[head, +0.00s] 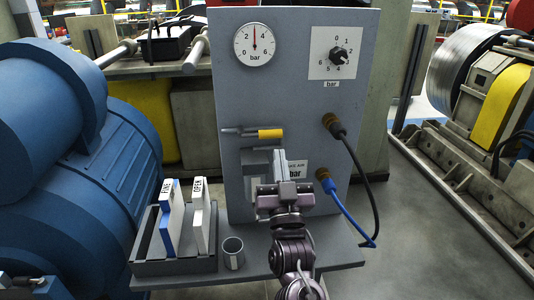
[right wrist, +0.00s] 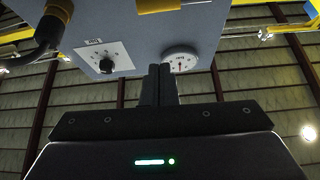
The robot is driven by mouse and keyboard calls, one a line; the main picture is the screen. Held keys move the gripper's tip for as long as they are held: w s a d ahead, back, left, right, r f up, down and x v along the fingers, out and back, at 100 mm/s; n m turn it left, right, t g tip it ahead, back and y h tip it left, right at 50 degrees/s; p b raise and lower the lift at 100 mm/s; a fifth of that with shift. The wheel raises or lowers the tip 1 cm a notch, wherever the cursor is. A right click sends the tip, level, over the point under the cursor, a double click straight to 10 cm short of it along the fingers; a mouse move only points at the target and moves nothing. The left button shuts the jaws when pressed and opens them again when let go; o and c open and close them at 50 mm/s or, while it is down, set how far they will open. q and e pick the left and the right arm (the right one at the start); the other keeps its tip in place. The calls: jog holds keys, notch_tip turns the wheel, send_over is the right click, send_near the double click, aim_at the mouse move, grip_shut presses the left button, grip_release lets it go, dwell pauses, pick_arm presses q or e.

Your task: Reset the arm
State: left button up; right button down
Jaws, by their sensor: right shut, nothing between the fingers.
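My right gripper (head: 280,160) is in front of the lower middle of the grey panel (head: 230,95) in the head view. It hides part of a label ending in "bar" and overlaps a grey box-like fitting (head: 254,163). In the right wrist view its two fingers (right wrist: 161,72) are together with nothing between them, and the panel (right wrist: 135,20) lies beyond. I cannot tell whether the fingers touch the panel. My left gripper is not in view.
The panel carries a gauge (head: 254,44), a dial knob (head: 338,56), a yellow-handled lever (head: 269,134), and black (head: 366,160) and blue (head: 350,215) hoses. A shelf (head: 330,255) below holds a tray (head: 175,266) with upright signs, and a cup (head: 233,253). Blue machinery (head: 115,170) stands left.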

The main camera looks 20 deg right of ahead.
jog(key=s+a+f+n+g+y, duration=0.2)
jog(key=f+g+y, duration=0.25)
jog(key=f, duration=0.45)
jog(key=s+a+f+n+g+y, duration=0.3)
jog(key=f+g, duration=0.2)
jog(key=f, duration=0.4)
jog(key=s+f+n+g, duration=0.1)
jog(key=s+f+g, duration=0.4)
jog(key=s, duration=0.3)
jog(key=s+f+g, duration=0.4)
jog(key=s+g, duration=0.1)
jog(key=s, duration=0.4)
notch_tip(320, 180, down, 26)
jog(key=p, duration=0.1)
jog(key=s+d+f+g, duration=0.1)
jog(key=s+d+f, duration=0.1)
jog(key=s+f, duration=0.8)
jog(key=s+d+f+g+p, duration=0.1)
jog(key=s+d+f, duration=0.1)
jog(key=s+f, duration=0.8)
jog(key=shift+s+n, duration=0.3)
jog(key=shift+s, duration=0.2)
